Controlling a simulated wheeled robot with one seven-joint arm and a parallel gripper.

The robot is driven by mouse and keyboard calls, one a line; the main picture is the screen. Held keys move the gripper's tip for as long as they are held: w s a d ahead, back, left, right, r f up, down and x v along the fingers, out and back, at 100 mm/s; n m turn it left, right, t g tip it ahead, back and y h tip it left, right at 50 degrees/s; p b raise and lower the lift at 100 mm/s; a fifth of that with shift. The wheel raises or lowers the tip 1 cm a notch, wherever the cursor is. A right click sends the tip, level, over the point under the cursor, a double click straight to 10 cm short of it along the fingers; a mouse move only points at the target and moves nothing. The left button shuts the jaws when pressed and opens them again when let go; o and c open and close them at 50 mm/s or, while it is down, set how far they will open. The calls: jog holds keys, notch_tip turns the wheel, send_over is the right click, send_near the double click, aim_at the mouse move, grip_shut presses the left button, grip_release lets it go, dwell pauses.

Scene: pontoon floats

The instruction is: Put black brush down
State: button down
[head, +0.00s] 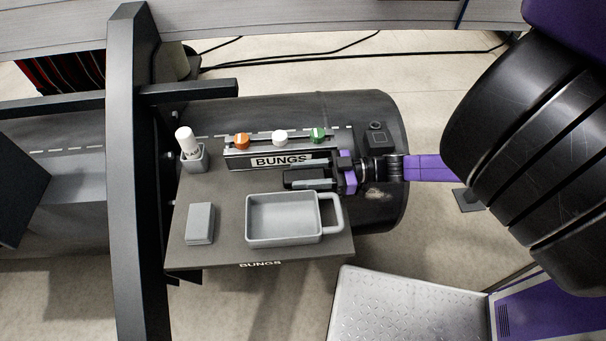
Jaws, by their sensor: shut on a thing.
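My gripper (300,174) reaches in from the right over the dark shelf (229,217), above the far side of the grey tray. It is shut on a small dark thing at its fingertips, which I take to be the black brush (288,179). Its outline blends with the dark fingers, so its shape and tilt are hard to tell. I cannot tell whether it touches the shelf. The grey tray (250,236) with a handle on its right side stands empty just below the gripper in the picture.
A grey block (200,223) lies left of the tray. A white-capped bottle (188,143) stands in a grey holder (195,161). Behind the gripper is a rack labelled BUNGS (240,164) with orange (242,141), white (280,137) and green (318,134) bungs. A dark upright beam (137,180) borders the shelf's left.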

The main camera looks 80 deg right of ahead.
jog(key=shift+f, duration=0.1)
jog(key=c, duration=1.1)
grip_release()
